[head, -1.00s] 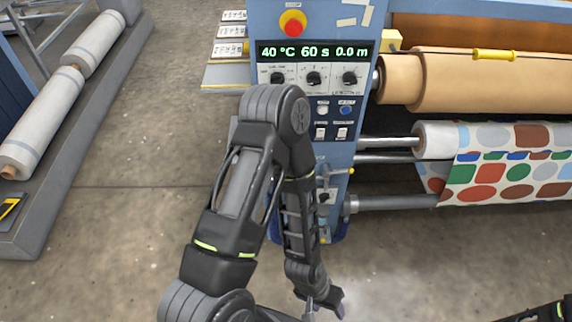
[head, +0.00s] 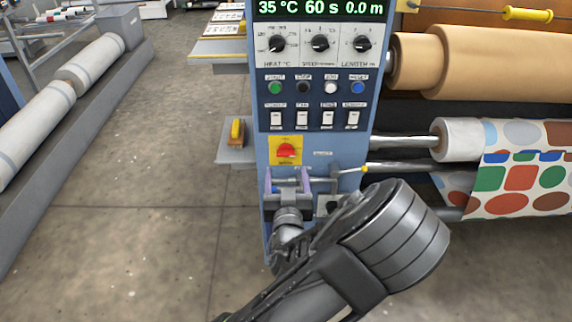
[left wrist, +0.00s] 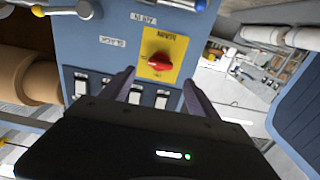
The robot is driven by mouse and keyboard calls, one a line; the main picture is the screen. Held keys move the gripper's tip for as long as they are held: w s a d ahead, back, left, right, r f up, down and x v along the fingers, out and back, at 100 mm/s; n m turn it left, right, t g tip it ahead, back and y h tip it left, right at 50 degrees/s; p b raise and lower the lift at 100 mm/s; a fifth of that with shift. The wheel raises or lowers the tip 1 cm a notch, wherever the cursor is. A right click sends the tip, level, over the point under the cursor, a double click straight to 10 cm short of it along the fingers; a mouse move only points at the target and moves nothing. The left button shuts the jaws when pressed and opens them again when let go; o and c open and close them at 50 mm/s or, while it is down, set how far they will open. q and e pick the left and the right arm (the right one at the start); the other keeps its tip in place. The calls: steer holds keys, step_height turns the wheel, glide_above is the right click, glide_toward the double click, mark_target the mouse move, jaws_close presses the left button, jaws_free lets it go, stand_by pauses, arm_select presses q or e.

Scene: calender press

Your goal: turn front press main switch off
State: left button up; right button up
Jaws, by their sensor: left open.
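The main switch is a red rotary knob (head: 286,151) on a yellow plate, low on the left side of the blue front panel. Its handle looks roughly crosswise on the plate. It also shows in the left wrist view, where the red knob (left wrist: 159,62) is just beyond the fingers. My left gripper (head: 287,180) is open and empty, directly below the yellow plate in the head view. In the left wrist view its two fingers (left wrist: 158,84) stand apart on either side of the knob's line, and no contact shows. My right gripper is out of view.
White rocker switches (head: 302,119) sit just above the yellow plate. The display (head: 318,8) reads 35 °C, 60 s, 0.0 m. The floor (head: 150,220) to the left is clear.

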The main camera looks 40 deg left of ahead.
mark_target(286, 156)
arm_select(q)
steer(key=shift+b+x, duration=0.65)
steer(key=shift+x, duration=3.3)
steer(key=shift+f, duration=0.1)
steer(key=shift+c, duration=0.2)
steer(key=c, duration=1.3)
